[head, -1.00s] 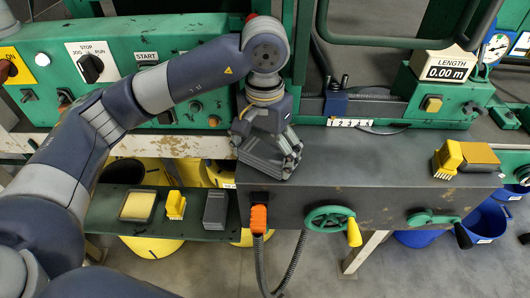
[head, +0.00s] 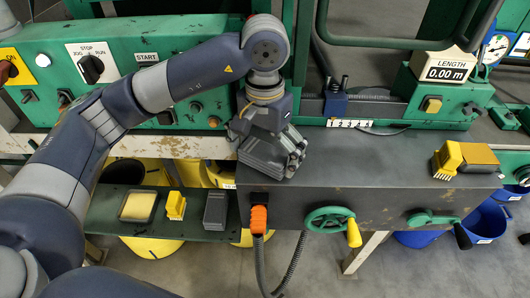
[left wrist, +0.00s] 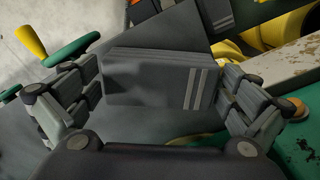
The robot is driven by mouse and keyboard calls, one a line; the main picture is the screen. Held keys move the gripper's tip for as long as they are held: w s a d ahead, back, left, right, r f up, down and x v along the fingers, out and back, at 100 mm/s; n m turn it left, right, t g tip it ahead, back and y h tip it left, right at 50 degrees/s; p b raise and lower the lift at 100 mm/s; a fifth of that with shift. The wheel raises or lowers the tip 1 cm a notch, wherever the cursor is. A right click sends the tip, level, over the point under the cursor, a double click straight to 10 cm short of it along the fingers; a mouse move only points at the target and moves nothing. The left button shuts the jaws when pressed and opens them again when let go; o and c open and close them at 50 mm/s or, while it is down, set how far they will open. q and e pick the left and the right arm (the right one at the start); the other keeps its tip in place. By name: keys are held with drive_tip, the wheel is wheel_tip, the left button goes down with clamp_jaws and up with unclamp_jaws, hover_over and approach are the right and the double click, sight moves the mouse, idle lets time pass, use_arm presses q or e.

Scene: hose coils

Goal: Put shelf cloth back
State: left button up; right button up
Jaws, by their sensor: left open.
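A dark grey folded cloth with two pale stripes (left wrist: 150,80) lies flat on the top of the grey box (head: 385,185). In the left wrist view it sits between the two fingers of my left gripper (left wrist: 165,95), which is open around it. Whether the fingers touch it cannot be told. A second grey piece (head: 215,210) lies at the right end of the low dark shelf (head: 110,222). My right gripper is not in view.
A yellow pad (head: 138,206) and a yellow brush (head: 175,205) also stand on the shelf. The box's front carries an orange hose connector (head: 258,218) and a green handwheel (head: 330,220). Another yellow brush (head: 446,158) is at the box's right. The box top's middle is clear.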

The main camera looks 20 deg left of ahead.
use_arm(q)
drive_tip(key=shift+r+p, duration=0.45)
drive_tip(key=shift+r, duration=0.85)
drive_tip(key=shift+r+p, duration=1)
drive_tip(key=shift+r, duration=1.5)
wheel_tip(320, 180, up, 12)
drive_tip(key=shift+w, duration=0.2)
drive_tip(key=shift+a, duration=0.1)
